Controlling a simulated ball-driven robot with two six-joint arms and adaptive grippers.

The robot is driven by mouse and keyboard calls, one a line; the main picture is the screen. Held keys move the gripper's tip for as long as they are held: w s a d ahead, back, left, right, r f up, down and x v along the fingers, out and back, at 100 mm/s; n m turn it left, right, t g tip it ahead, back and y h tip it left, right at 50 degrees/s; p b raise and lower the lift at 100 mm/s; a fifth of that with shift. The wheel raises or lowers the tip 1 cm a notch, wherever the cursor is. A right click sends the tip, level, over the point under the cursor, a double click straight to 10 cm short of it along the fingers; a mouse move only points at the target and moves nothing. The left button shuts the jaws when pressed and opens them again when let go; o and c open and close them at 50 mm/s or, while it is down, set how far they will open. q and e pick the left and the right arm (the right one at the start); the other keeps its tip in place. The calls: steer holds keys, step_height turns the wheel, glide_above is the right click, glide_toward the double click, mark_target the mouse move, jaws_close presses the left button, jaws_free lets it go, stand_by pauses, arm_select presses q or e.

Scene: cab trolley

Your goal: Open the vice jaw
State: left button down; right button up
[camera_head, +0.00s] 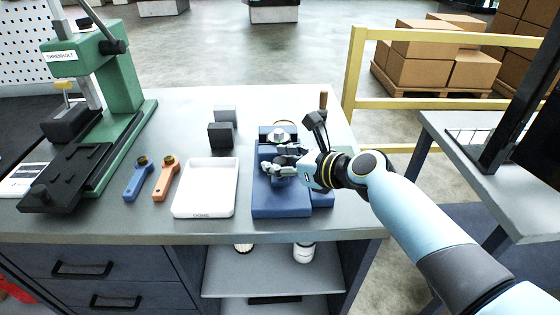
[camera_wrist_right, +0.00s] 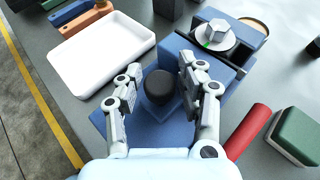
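The blue vice (camera_head: 281,207) stands near the front right of the bench, with a metal hex part (camera_head: 279,135) on its far end. That hex part also shows in the right wrist view (camera_wrist_right: 217,35). My right gripper (camera_head: 270,169) reaches over the vice from the right. In the wrist view its two fingers (camera_wrist_right: 160,92) are apart, on either side of a round black knob (camera_wrist_right: 159,86) on the vice. Gaps seem to show between knob and fingers. The gripper hides the knob and jaw in the head view. My left gripper is out of view.
A white tray (camera_head: 206,213) is left of the vice. Orange (camera_head: 166,178) and blue (camera_head: 138,180) tools lie beyond it, then a green press (camera_head: 121,85). Dark and grey blocks (camera_head: 220,136) stand behind the tray. A red cylinder (camera_wrist_right: 248,132) and green block (camera_wrist_right: 298,133) are beside the vice.

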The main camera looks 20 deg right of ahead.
steer(key=shift+c, duration=0.3)
jaws_close()
